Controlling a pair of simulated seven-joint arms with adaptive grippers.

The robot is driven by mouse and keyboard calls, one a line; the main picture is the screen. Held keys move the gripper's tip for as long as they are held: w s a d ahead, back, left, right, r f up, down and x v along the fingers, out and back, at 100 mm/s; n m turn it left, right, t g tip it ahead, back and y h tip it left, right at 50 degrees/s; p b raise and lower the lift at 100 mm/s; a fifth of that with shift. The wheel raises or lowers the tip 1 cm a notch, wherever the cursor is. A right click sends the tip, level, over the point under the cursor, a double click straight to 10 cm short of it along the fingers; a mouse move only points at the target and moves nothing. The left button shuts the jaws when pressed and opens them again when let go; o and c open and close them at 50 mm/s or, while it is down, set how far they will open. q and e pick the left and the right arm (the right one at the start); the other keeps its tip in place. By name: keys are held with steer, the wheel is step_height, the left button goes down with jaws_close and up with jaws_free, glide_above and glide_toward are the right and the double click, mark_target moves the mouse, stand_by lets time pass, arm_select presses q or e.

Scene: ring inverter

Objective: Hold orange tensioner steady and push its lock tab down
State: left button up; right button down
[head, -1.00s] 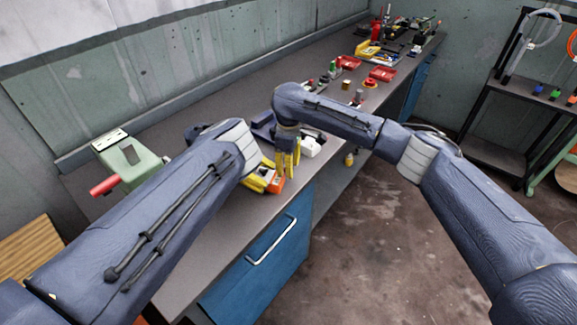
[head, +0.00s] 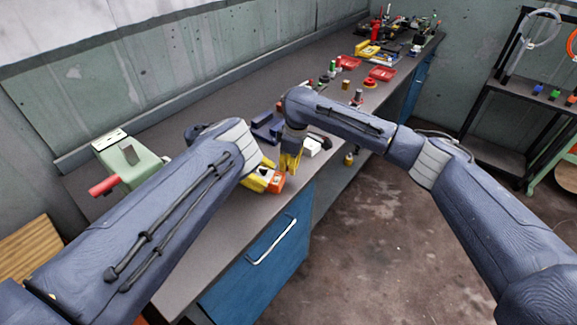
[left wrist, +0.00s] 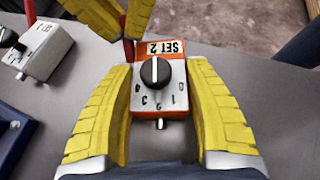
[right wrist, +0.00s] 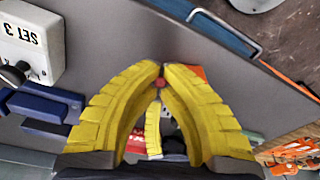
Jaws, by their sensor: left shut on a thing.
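The orange tensioner (head: 276,184) sits near the bench's front edge. In the left wrist view its white face (left wrist: 158,97) shows a black knob, several digits and an orange "SET 2" label. My left gripper (head: 262,178) is shut on it, with a yellow finger on each side (left wrist: 159,105). My right gripper (head: 290,162) points down just behind the tensioner. Its yellow fingertips (right wrist: 161,70) come together and appear shut. A small red tip (right wrist: 158,82) shows between them, and a red upright piece (left wrist: 130,48) shows beside the tensioner. I cannot tell whether they touch.
A white "SET 3" box (right wrist: 22,35) stands close to my right gripper; it also shows in the left wrist view (left wrist: 48,50). Blue blocks (right wrist: 45,108) lie near it. A green machine with a red handle (head: 130,160) stands left. Red trays (head: 383,74) lie farther back.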

arm_select(q)
steer(key=shift+a, duration=0.1)
arm_select(e)
steer(key=shift+f, duration=0.1)
steer(key=c, duration=1.5)
jaws_free()
steer(key=r, duration=0.4)
steer(key=d+r, duration=0.1)
steer(key=r, duration=0.7)
steer(key=shift+s+d, duration=0.2)
steer(key=shift+d, duration=0.05)
arm_select(q)
steer(key=o, duration=1.3)
steer(key=shift+c, duration=0.2)
